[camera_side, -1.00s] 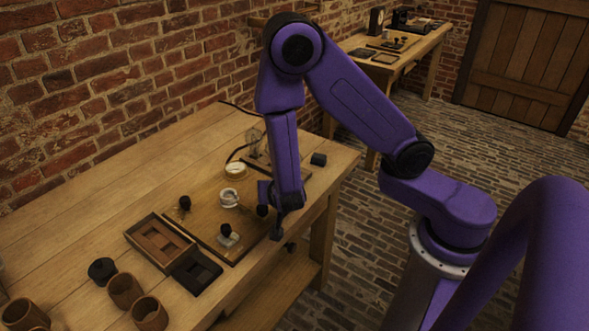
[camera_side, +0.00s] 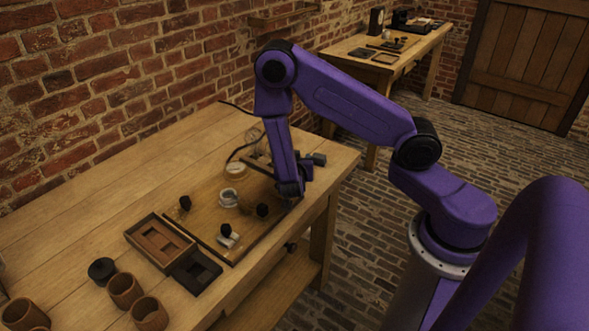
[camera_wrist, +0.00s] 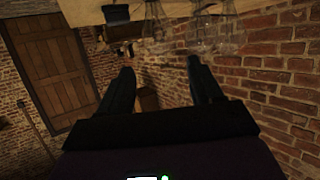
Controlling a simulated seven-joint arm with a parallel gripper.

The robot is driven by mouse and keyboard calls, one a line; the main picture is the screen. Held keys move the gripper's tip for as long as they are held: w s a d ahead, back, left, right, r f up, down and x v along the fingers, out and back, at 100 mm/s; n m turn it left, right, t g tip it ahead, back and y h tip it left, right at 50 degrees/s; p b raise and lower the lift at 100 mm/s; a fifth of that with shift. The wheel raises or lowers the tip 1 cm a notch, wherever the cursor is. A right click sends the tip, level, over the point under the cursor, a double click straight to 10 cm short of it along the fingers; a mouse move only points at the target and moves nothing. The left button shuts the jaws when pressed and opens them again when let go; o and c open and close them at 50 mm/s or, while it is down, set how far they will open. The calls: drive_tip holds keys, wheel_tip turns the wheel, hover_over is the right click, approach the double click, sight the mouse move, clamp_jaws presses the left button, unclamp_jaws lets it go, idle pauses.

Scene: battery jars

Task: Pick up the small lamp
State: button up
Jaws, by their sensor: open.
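The small lamp looks to be the clear glass bulb (camera_side: 254,138) near the back of the workbench in the side view, with a dark wire curving beside it. It is faint and partly behind my arm. My gripper (camera_side: 304,168) is low over the bench's right end, to the right of the lamp and apart from it. In the wrist view my gripper (camera_wrist: 160,68) has its two fingers spread with nothing between them. Clear glass shapes (camera_wrist: 213,27) show at the top of that view, beyond the fingertips; I cannot tell which is the lamp.
A dark block (camera_side: 319,159) stands close beside my gripper. A glass jar (camera_side: 228,198), a pale round dish (camera_side: 235,169) and black knobs (camera_side: 185,203) are on the board. A wooden tray (camera_side: 136,232) and cups (camera_side: 124,291) stand front left. The bench's back left is clear.

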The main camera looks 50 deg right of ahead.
drive_tip(key=shift+r+x, duration=0.15)
drive_tip(key=shift+x, duration=1.55)
drive_tip(key=shift+r+x, duration=0.15)
drive_tip(key=shift+x, duration=1.5)
drive_tip(key=shift+w, duration=0.15)
clamp_jaws()
drive_tip(key=shift+f, duration=0.1)
